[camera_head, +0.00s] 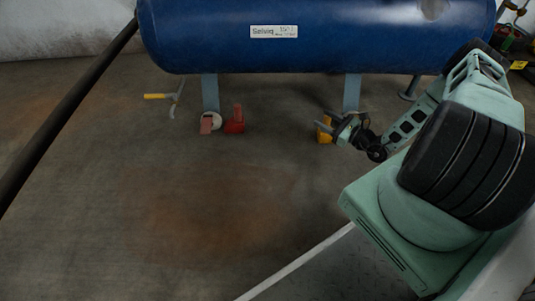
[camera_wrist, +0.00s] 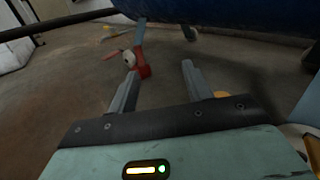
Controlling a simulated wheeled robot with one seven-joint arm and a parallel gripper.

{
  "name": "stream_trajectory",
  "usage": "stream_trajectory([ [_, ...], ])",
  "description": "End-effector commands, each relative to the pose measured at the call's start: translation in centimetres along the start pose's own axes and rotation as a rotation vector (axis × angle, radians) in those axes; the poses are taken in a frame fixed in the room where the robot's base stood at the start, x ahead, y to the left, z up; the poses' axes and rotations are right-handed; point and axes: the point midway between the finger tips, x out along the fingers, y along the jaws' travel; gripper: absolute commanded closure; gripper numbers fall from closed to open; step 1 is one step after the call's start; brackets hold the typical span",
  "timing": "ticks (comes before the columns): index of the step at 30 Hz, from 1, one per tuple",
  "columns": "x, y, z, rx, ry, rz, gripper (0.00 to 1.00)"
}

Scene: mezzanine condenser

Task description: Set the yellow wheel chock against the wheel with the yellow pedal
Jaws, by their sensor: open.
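A yellow piece (camera_head: 325,129) is on the floor by the tank's right leg, partly hidden by my gripper. I cannot tell whether it is the chock, the pedal or both. A bit of yellow (camera_wrist: 222,94) also shows behind my gripper's right side in the wrist view. The wheel at that leg is hidden. My gripper (camera_head: 334,123) is open beside the yellow piece, and nothing is between its fingers (camera_wrist: 160,70). A pale wheel (camera_head: 216,121) with a red pedal (camera_head: 206,125) stands at the left leg (camera_head: 210,94). A red chock (camera_head: 235,121) is just right of it.
The blue tank (camera_head: 320,50) hangs low over the legs, including the right leg (camera_head: 352,93). A yellow-handled tool (camera_head: 155,96) lies on the floor at the left. A dark slanted pole (camera_head: 70,105) crosses the far left. The front floor is clear.

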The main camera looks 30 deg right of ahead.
Motion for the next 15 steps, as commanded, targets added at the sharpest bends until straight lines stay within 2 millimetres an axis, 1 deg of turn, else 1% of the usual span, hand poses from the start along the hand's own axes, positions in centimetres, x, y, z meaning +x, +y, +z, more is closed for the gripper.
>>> stream_trajectory([
  [1,2.7,2.0,3.1,-0.052,-0.011,0.146,0.5],
  [2,4.0,3.5,4.6,-0.079,-0.014,0.232,0.5],
  [3,5.4,5.5,6.7,-0.116,-0.019,0.344,0.5],
  [5,7.1,8.8,9.5,-0.178,-0.025,0.51,0.5],
  [6,8.0,11.1,11.3,-0.22,-0.028,0.618,0.5],
  [8,8.8,14.6,14.0,-0.291,-0.034,0.779,0.5],
  [9,9.1,17.0,15.6,-0.34,-0.037,0.884,0.5],
  [10,9.1,18.7,16.8,-0.378,-0.04,0.962,0.5],
  [11,9.1,20.4,17.9,-0.42,-0.043,1.038,0.5],
  [12,8.8,22.7,19.4,-0.477,-0.049,1.138,0.5],
  [14,8.1,25.9,21.4,-0.568,-0.059,1.285,0.5],
  [15,7.5,27.9,22.7,-0.634,-0.066,1.379,0.5],
])
